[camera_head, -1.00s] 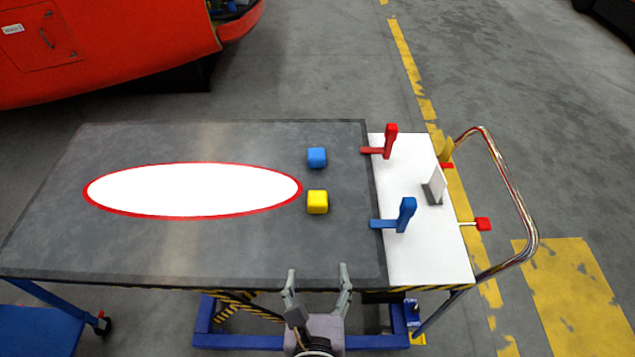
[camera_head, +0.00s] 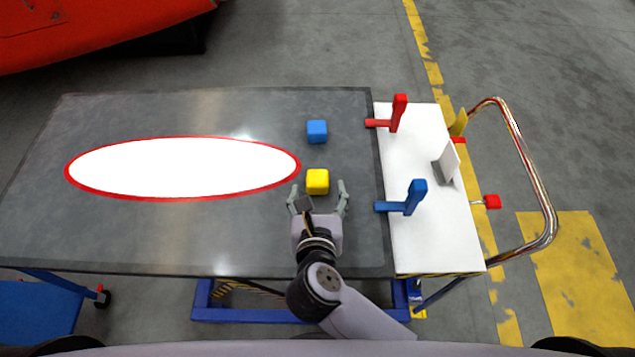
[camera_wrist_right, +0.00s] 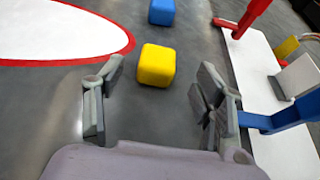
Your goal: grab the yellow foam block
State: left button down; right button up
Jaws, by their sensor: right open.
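The yellow foam block (camera_head: 317,181) sits on the dark grey table top, right of the white oval. My right gripper (camera_head: 318,190) is open, with its fingers just on the near side of the block. In the right wrist view the yellow block (camera_wrist_right: 156,65) lies ahead of the open fingers (camera_wrist_right: 160,95), roughly midway between them, and nothing is held. My left gripper is not in view.
A blue block (camera_head: 317,131) lies just behind the yellow one. A white oval with a red rim (camera_head: 180,168) is to the left. On the white panel (camera_head: 432,240) at right stand a red tool (camera_head: 398,114) and a blue tool (camera_head: 415,196).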

aim_at(317, 184)
jog(key=shift+b+x, duration=0.55)
jog(key=shift+x, duration=0.35)
jog(key=b+x, duration=0.1)
jog(key=x, duration=0.2)
jog(key=shift+w+f+b, duration=0.1)
jog(key=shift+f+b, duration=0.25)
jog(key=shift+f, duration=0.15)
jog(key=shift+w, duration=0.3)
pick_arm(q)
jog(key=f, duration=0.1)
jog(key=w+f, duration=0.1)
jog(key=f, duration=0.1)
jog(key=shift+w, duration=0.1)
pick_arm(e)
jog(key=shift+s, duration=0.1)
jog(key=c, duration=1)
jog(key=shift+c, duration=0.2)
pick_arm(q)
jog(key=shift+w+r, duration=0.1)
pick_arm(e)
jog(key=shift+r, duration=0.1)
